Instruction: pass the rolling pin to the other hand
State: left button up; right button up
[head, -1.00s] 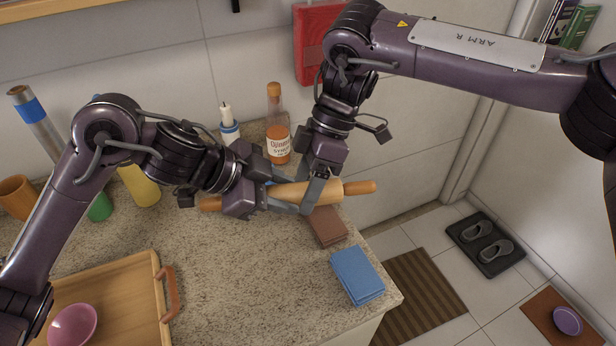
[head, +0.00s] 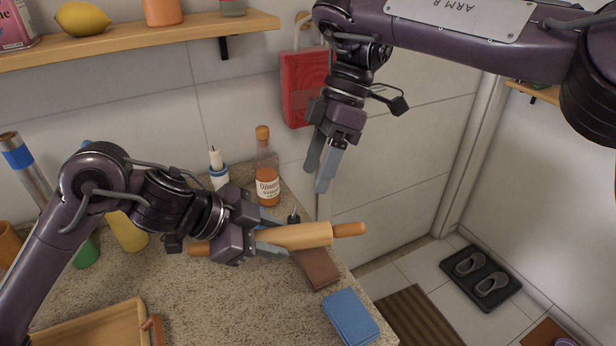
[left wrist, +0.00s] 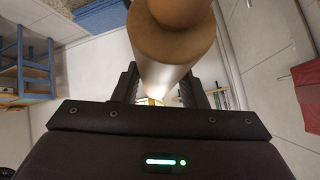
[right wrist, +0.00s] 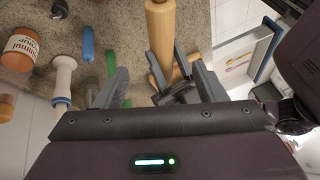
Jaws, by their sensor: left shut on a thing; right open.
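The wooden rolling pin (head: 300,236) lies roughly level above the counter, one handle at each end. My left gripper (head: 278,240) is shut on it, with its fingers across the body left of the middle. In the left wrist view the rolling pin (left wrist: 175,35) runs between the fingers. My right gripper (head: 325,170) is open and empty, above and behind the pin's right half, apart from it. In the right wrist view the pin (right wrist: 163,40) shows beyond the open fingers, with my left gripper's fingers across it.
A brown block-like item (head: 316,267) and a blue one (head: 350,318) lie near the counter's right edge. A syrup bottle (head: 267,175) stands at the back by the wall. A wooden tray (head: 90,328) is at the front left. A red item (head: 303,88) hangs on the wall.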

pick_arm(q)
jog(key=m+g, duration=0.3)
jog(key=m, duration=0.1)
jog(key=shift+w+r+h, duration=0.1)
jog(key=shift+h, duration=0.2)
jog(key=m+g, duration=0.2)
jog(key=shift+m, duration=0.3)
pick_arm(e)
jog(key=s+a+f+m+h, duration=0.2)
jog(key=s+f+m, duration=0.4)
jog(key=f, duration=0.4)
jog(key=shift+s+a+f+t+h, duration=0.25)
jog(key=shift+t+h, duration=0.15)
jog(key=c, duration=1)
pick_arm(q)
jog(key=o, duration=1.2)
pick_arm(e)
jog(key=c, duration=0.3)
